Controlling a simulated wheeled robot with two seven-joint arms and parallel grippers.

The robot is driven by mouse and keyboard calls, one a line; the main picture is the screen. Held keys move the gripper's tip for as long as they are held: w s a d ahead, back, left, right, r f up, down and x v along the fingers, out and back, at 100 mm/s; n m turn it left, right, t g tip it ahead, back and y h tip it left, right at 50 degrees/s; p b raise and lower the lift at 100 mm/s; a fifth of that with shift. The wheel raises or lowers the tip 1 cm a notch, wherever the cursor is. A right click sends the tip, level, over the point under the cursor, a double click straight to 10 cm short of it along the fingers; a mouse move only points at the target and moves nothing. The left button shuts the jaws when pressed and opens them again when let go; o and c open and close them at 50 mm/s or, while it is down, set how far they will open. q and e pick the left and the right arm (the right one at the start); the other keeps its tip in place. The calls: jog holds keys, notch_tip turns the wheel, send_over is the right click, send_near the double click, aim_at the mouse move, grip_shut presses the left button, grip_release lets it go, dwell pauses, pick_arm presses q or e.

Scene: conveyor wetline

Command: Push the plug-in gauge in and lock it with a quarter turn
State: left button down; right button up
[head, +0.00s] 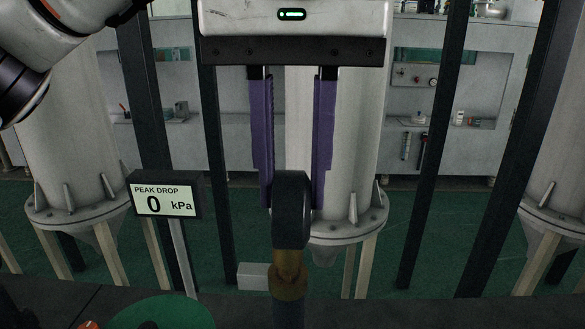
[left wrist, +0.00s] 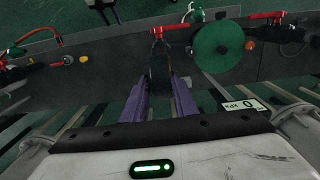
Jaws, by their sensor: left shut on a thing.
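My left gripper (head: 292,205) reaches down from the top in the head view, its two purple fingers either side of a dark round gauge (head: 291,195) seen edge-on. It is shut on the gauge, which stands upright. A brass fitting (head: 289,272) is directly below the gauge, above a dark upright pipe (head: 288,314). I cannot tell how deep the gauge sits or whether it is turned. In the left wrist view the fingers (left wrist: 160,88) close around the dark gauge (left wrist: 160,66).
A display (head: 166,196) reads "PEAK DROP 0 kPa", left of the gauge. A small pale block (head: 252,276) is beside the brass fitting. A green disc (left wrist: 217,46) and red-handled valves (left wrist: 270,15) lie along the line. Dark posts (head: 440,140) and large tanks stand behind.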

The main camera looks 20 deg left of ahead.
pick_arm(q)
jog(key=shift+f+b, duration=0.35)
jog(key=shift+f, duration=0.35)
jog(key=c, duration=1.3)
grip_release()
jog(key=shift+c, duration=0.2)
notch_tip(320, 180, up, 6)
jog(key=shift+f+p, duration=0.15)
jog(key=shift+p, duration=1.05)
notch_tip(320, 180, up, 3)
jog(key=shift+r, duration=0.8)
